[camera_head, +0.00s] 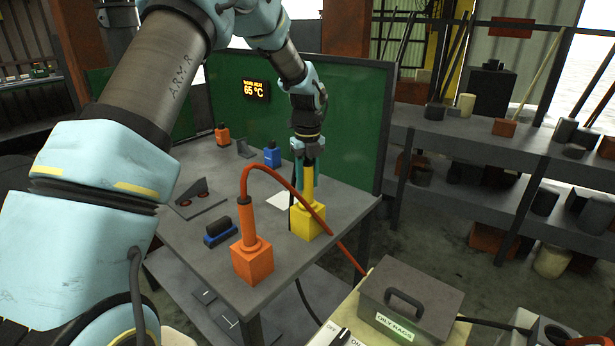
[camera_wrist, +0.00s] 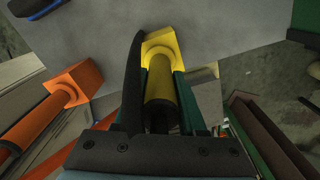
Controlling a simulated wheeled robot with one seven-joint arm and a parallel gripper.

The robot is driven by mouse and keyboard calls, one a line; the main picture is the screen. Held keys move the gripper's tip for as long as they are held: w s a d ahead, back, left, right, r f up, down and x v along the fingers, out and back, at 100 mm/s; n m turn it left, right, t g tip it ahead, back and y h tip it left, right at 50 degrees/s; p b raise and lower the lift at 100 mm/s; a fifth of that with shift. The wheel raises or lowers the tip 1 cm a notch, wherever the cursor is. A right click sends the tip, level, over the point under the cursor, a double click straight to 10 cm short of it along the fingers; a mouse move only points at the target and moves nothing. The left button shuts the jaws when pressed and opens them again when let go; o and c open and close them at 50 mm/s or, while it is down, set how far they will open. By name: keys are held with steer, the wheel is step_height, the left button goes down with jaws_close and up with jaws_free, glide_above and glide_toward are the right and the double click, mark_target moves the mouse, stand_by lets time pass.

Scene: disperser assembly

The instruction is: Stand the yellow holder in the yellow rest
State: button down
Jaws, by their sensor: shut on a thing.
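The yellow holder (camera_head: 308,180) is an upright yellow rod, partly hidden by my gripper (camera_head: 304,172). Its lower end meets the collar of the yellow rest (camera_head: 308,221), a square yellow block on the table's right part. In the wrist view the holder (camera_wrist: 160,82) lies between the fingers of my gripper (camera_wrist: 160,95), which is shut on it. The yellow rest (camera_wrist: 165,45) shows just beyond the holder's end, in line with it. I cannot tell how deep the holder sits in the rest.
An orange holder (camera_head: 247,219) with a red cable stands in an orange block (camera_head: 252,262) at the table's front; the cable arcs past the yellow rest. A blue-based black item (camera_head: 220,232) lies left. A lidded grey box (camera_head: 412,298) stands at the front right. A green panel (camera_head: 335,125) closes the back.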

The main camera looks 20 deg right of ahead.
steer(key=shift+f, duration=0.1)
steer(key=shift+c, duration=2)
jaws_free()
step_height(320, 180, up, 11)
steer(key=b, duration=0.2)
steer(key=shift+f+b, duration=0.1)
steer(key=shift+b, duration=0.3)
